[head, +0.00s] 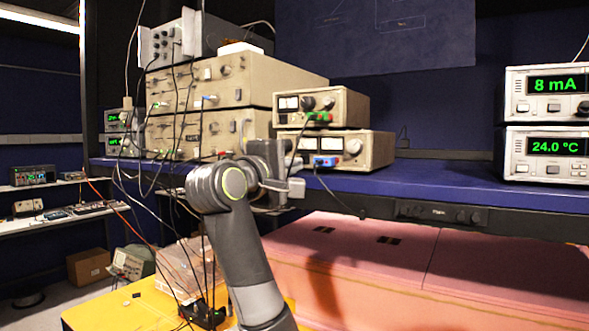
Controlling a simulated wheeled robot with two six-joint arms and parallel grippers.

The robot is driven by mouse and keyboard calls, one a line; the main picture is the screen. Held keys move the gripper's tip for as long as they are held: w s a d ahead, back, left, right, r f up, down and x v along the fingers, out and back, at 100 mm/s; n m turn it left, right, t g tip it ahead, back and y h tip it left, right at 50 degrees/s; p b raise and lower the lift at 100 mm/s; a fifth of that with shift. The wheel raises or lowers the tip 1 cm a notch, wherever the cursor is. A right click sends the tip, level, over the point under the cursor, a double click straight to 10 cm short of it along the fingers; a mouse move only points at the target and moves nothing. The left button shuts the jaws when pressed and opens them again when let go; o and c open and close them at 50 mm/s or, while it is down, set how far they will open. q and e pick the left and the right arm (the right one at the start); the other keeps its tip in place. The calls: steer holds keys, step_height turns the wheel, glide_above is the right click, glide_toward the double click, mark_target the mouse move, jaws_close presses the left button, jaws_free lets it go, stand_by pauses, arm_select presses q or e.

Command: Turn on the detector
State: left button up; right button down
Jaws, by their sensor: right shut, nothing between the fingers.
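No label that I can read marks one unit as the detector. Beige instruments with knobs and cables stand stacked on the blue shelf: a large upper unit (225,82), a large lower unit (190,137), a small meter unit (345,106) and a wider meter unit (378,150) under it. My right gripper (275,172) is raised in front of the lower units, near the left side of the wider meter unit. It is shut and holds nothing. It hides part of the lower fronts, and I cannot tell whether it touches anything. My left gripper is out of view.
Two lit displays stand at the right, reading 8 mA (554,85) and 24.0 °C (556,146). Cables (176,110) hang down at the left of the stack. The blue shelf (430,180) is clear to the right of the meter units. Pink foam blocks (400,270) lie below it.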

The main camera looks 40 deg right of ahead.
steer(key=r+b+v, duration=0.1)
steer(key=b+v, duration=0.4)
steer(key=v, duration=0.8)
steer(key=shift+f, duration=0.35)
steer(key=shift+w+d, duration=0.1)
steer(key=shift+w, duration=0.05)
